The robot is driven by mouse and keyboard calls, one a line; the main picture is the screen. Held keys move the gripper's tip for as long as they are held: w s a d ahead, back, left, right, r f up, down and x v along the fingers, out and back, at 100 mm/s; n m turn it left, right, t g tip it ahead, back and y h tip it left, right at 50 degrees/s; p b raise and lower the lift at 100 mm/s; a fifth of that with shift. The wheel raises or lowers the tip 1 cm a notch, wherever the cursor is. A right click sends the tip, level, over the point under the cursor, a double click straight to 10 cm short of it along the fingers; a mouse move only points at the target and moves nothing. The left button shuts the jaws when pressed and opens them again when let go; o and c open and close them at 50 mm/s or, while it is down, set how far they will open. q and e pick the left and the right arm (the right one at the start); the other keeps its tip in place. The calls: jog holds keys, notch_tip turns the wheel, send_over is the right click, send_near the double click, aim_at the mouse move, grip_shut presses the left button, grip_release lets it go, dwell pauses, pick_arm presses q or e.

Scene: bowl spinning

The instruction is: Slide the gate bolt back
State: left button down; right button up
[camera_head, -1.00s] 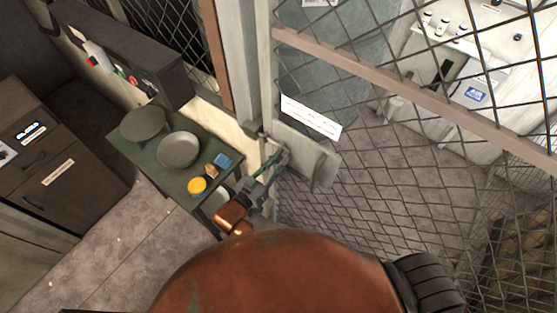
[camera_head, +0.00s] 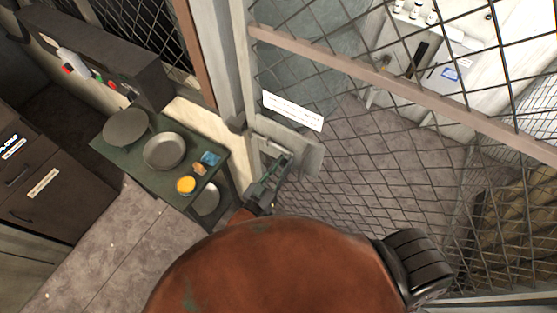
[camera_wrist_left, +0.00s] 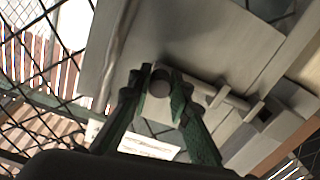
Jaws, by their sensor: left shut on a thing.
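The wire-mesh gate (camera_head: 400,165) stands at the middle and right of the head view, with a grey metal plate (camera_head: 305,150) near its left edge. In the left wrist view, the gate bolt has a round knob (camera_wrist_left: 159,83) and a rod (camera_wrist_left: 237,101) running right toward a bracket (camera_wrist_left: 290,112) by the post. My left gripper (camera_wrist_left: 160,76) has its green fingers on either side of the knob, shut on it. In the head view my left gripper (camera_head: 282,166) is at the plate, and the bolt is mostly hidden there. My right gripper is not in view.
A green side table (camera_head: 125,165) with bowls and small items stands left of the gate post (camera_head: 215,60). Dark drawers (camera_head: 50,190) stand at far left. Beyond the mesh are a white counter (camera_head: 465,50) and open floor. A white sign (camera_head: 292,110) hangs on the gate.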

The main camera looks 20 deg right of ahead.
pick_arm(q)
jog(key=shift+s+d, duration=0.1)
jog(key=shift+s, duration=0.05)
jog(key=c, duration=1.8)
grip_release()
jog(key=shift+s+d, duration=0.1)
jog(key=shift+c, duration=0.2)
jog(key=shift+o, duration=0.4)
jog(key=v, duration=1.2)
